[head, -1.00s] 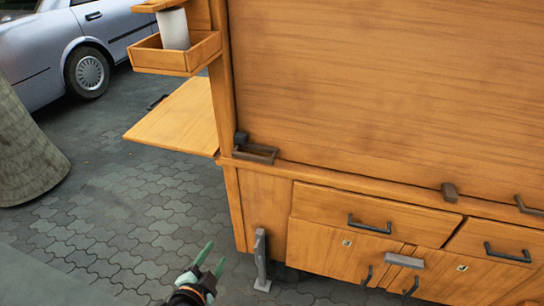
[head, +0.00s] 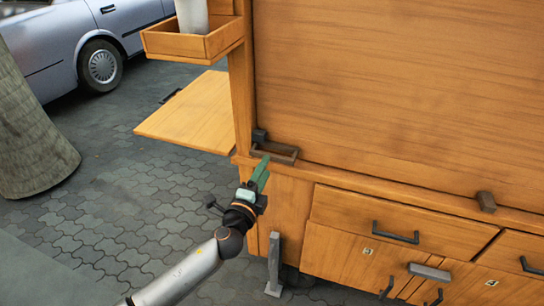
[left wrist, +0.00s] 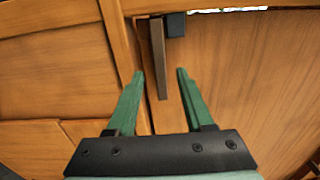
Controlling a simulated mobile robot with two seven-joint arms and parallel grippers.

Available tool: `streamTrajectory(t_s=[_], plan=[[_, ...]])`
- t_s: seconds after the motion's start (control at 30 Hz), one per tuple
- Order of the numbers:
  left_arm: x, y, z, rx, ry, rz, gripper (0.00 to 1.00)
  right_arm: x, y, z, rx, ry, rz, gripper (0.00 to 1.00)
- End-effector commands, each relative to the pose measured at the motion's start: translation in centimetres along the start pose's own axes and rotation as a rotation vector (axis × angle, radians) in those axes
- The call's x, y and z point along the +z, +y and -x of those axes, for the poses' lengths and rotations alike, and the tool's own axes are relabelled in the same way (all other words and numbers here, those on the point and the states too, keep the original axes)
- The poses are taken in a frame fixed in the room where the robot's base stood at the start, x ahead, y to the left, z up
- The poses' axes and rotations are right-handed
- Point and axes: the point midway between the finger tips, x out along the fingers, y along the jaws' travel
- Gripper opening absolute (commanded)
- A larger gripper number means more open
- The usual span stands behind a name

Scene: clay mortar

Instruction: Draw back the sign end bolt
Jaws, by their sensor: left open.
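A bolt with a brown-grey handle bar (head: 285,157) and a dark block (head: 259,135) sits at the lower left corner of the large wooden panel (head: 390,90). My left gripper (head: 264,163) is open, with its green fingers raised to the bolt. In the left wrist view, the bolt's bar (left wrist: 158,60) appears between the two fingertips (left wrist: 160,73), apart from both, and the dark block (left wrist: 175,24) is beyond them. I cannot tell how deep the bar is between the fingers. My right gripper is not in view.
A ledge with drawers (head: 400,225) and black handles runs below the panel. A fold-out shelf (head: 190,112) and small box (head: 195,40) jut out left. Paving (head: 120,210) is clear at left.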

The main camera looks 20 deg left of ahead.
Motion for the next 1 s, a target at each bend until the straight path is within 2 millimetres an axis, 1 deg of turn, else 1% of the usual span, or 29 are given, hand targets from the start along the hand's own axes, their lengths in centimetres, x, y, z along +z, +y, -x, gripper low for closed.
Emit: streamTrajectory(t_s=[0.03, 0.1, 0.2, 0.3, 0.5, 0.77, 0.87, 1.0], plan=[[-0.1, -0.1, -1.1, -0.002, 0.0, 0.001, 0.52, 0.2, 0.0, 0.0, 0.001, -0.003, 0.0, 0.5], [-0.1, 0.0, -2.3, -0.001, 0.0, 0.001, 0.52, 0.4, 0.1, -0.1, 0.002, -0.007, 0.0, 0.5], [0.0, 0.0, -3.8, -0.001, -0.001, 0.001, 0.52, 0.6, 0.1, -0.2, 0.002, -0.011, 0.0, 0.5], [-0.1, 0.0, -4.8, 0.0, 0.001, 0.002, 0.52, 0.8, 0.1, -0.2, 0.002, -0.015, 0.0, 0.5], [-0.1, 0.1, -5.8, 0.002, 0.001, 0.002, 0.52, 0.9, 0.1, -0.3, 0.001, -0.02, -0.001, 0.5], [-0.1, 0.1, -5.9, 0.002, 0.001, 0.003, 0.52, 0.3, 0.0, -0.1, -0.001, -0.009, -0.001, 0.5], [0.0, 0.1, -5.9, 0.002, 0.001, 0.003, 0.43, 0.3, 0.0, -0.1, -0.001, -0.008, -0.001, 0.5], [0.0, 0.1, -5.9, 0.002, 0.001, 0.002, 0.27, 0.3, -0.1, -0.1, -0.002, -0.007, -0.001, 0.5]])
